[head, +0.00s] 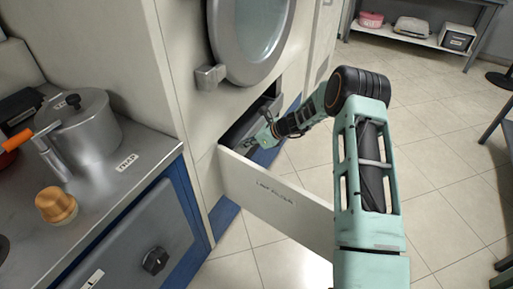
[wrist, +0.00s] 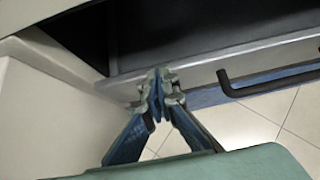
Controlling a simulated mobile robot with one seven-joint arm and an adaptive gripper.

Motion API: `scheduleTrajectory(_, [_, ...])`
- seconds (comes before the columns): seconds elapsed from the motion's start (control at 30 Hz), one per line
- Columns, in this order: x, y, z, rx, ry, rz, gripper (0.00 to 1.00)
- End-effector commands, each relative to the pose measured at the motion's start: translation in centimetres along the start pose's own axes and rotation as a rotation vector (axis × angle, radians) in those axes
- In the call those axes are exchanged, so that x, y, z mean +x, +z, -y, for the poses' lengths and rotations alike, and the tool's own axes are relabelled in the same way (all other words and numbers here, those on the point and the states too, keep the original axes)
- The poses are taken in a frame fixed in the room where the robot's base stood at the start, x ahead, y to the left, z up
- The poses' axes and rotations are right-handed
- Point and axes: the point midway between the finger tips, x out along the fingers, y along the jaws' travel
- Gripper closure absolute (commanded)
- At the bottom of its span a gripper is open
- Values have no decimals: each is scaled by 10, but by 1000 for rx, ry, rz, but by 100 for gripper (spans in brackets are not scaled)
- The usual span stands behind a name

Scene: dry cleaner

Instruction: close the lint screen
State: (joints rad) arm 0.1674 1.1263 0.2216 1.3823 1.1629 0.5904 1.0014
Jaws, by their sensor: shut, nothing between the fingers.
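The lint screen's pale front panel (head: 270,190) stands out from the lower front of the dryer (head: 185,80), with a small label too blurred to read surely. Behind it is an open dark recess (head: 250,120). My gripper (head: 250,143) is at this opening, between the panel and the dryer body. In the wrist view my gripper (wrist: 158,82) is shut and empty, its tips close to a grey ledge (wrist: 220,62) below the dark recess. I cannot tell whether they touch it. A black bar handle (wrist: 265,84) is right of the tips.
The dryer's round door (head: 250,35) is above the opening. At left, a counter holds a metal tank (head: 85,125) and an orange-brown knob-like cap (head: 56,204). Tiled floor (head: 445,150) is clear at right. A shelf (head: 400,38) with boxes stands at the back.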

Motion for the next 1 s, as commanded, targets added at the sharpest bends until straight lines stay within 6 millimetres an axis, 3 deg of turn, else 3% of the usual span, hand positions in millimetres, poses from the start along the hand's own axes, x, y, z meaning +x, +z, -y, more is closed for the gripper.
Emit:
scheduleTrajectory(0.13, [27,23,-2,-3,4,0,100])
scheduleTrajectory(0.33, [48,43,-1,-1,2,-1,100])
scheduleTrajectory(0.57, [56,52,0,0,0,0,100])
scheduleTrajectory(1.0, [56,52,0,1,0,0,100])
